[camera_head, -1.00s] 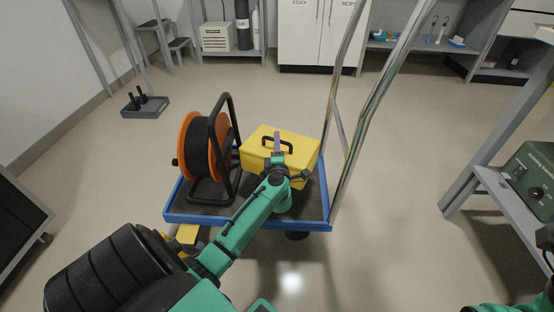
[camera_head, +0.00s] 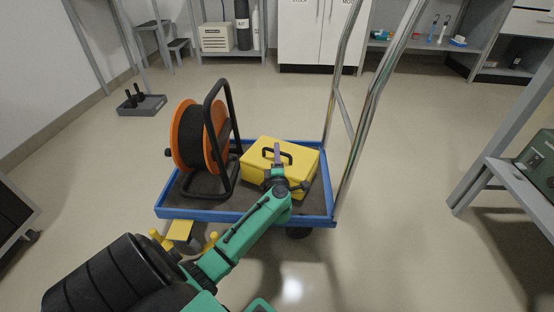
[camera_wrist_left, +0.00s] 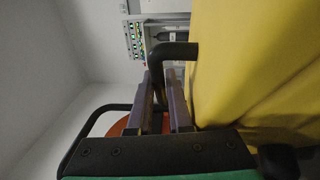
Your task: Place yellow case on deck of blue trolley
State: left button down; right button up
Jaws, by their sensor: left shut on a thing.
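The yellow case (camera_head: 296,157) is over the right part of the blue trolley's deck (camera_head: 250,213), beside the cable reel. I cannot tell whether its underside touches the deck. My left gripper (camera_head: 277,153) comes over the near side of the case and is shut on its black handle (camera_head: 266,154). In the left wrist view, the purple-grey fingers (camera_wrist_left: 164,105) are at the black handle (camera_wrist_left: 172,50), and the case's yellow side (camera_wrist_left: 255,65) fills the right. My arm hides part of the case's near side and the deck. My right gripper is not in view.
An orange and black cable reel (camera_head: 194,138) in a black frame stands on the deck's left part. The trolley's metal push handle (camera_head: 368,105) rises at the right. A grey bench (camera_head: 520,180) is at the far right. The floor around the trolley is mostly clear.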

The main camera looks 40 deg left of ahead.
pick_arm(q)
jog(key=shift+r, duration=0.15)
jog(key=c, duration=0.9)
grip_release()
jog(key=shift+o, duration=0.3)
jog(key=shift+s+d, duration=0.1)
